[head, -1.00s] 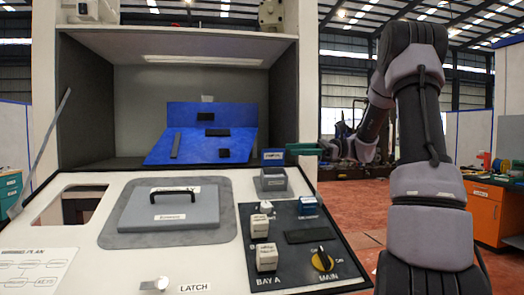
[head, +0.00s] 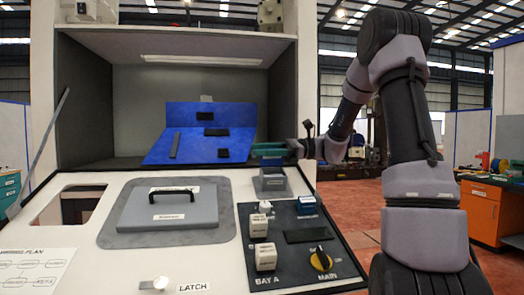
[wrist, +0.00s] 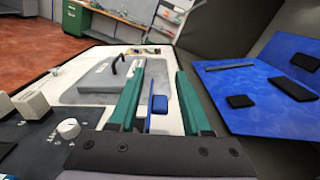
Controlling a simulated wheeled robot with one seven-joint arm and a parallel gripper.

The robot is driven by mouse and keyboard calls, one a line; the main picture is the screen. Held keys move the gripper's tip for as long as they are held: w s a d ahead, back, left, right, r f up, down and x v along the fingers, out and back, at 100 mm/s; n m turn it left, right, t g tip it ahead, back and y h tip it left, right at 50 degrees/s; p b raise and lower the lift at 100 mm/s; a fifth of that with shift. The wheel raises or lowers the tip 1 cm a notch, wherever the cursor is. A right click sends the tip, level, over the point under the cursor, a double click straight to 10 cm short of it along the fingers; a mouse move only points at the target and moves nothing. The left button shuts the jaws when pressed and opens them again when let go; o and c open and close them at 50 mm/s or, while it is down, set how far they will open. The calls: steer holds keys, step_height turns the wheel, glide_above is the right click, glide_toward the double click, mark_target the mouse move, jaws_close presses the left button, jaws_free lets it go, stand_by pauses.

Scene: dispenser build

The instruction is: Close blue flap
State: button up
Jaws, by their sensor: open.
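The small blue flap (head: 272,162) stands raised at the back of a small grey box (head: 272,181) on the sloped console. My gripper (head: 268,150) has come in from the right, and its green fingers cover much of the flap in the head view. In the wrist view my gripper (wrist: 160,72) is open, with one green finger on each side of the blue flap (wrist: 158,104). There is a visible gap to the fingers; whether either touches the flap cannot be told.
A larger blue panel (head: 190,146) with black pads stands in the alcove behind. A grey lid with a black handle (head: 175,207) lies left of the box.

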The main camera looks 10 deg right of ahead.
mark_target(265, 177)
jaws_close()
steer(key=shift+s+n, duration=0.15)
steer(key=shift+n, duration=0.15)
stand_by(0.4)
steer(key=s+n, duration=0.1)
steer(key=n, duration=0.1)
steer(key=s+f+n, duration=0.1)
steer(key=n, duration=0.1)
steer(key=s+n, duration=0.1)
steer(key=n, duration=0.2)
steer(key=shift+f, duration=0.25)
steer(key=n, duration=0.1)
steer(key=f+n, duration=0.1)
steer(key=n, duration=0.1)
steer(key=shift+s+f, duration=0.15)
steer(key=shift+s, duration=0.25)
steer(key=shift+s+f+n, duration=0.15)
steer(key=shift+f+n, duration=0.2)
steer(key=shift+n, duration=0.55)
steer(key=shift+s+f+n, duration=0.1)
steer(key=shift+f+n, duration=0.25)
steer(key=shift+n, duration=0.55)
